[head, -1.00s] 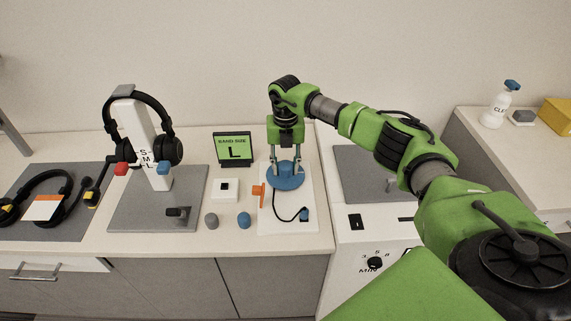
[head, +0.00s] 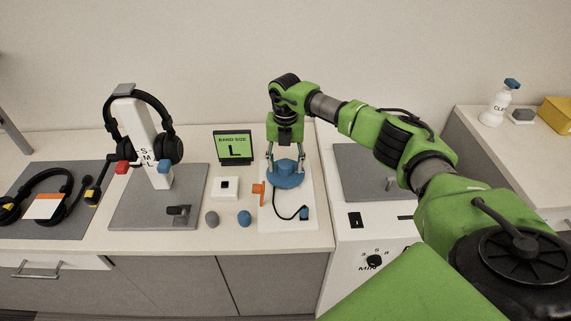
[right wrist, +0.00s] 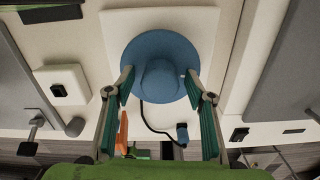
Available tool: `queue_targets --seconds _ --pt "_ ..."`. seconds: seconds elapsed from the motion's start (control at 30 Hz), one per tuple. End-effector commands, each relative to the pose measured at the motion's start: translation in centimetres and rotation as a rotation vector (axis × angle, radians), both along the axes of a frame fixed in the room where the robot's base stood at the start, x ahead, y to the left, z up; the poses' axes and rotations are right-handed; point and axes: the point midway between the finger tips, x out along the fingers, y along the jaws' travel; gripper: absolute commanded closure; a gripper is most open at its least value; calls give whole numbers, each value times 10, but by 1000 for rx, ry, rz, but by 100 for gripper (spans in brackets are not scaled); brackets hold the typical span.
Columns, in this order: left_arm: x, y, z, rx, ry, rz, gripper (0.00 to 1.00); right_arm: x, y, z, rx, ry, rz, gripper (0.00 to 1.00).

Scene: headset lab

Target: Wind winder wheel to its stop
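The winder wheel is a blue disc with a raised round hub (right wrist: 160,82). It sits on a white base plate (head: 302,218); in the head view the wheel (head: 285,179) lies right under my right gripper (head: 286,160). The gripper points down. In the right wrist view my right gripper (right wrist: 158,84) has its fingers apart on either side of the hub, with gaps to it, over the wheel's edges. Whether the tips touch the disc I cannot tell. A black cable curves from the wheel to a small blue plug (head: 305,213). My left gripper is not in view.
An orange tab (head: 259,191) stands left of the wheel. A screen reading "BAND SIZE L" (head: 235,147), a white switch box (head: 224,188) and two small knobs are nearby. A headphone stand (head: 140,130) is further left, a white machine (head: 375,235) to the right.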

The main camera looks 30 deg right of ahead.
Motion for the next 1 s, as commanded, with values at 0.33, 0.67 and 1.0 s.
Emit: queue_targets --seconds 0.33,0.67,1.0 --pt "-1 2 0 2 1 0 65 0 0 9 1 1 0 51" --pt "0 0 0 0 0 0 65 0 0 75 0 -1 1 51" --pt "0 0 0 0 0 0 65 0 0 118 0 0 0 51"
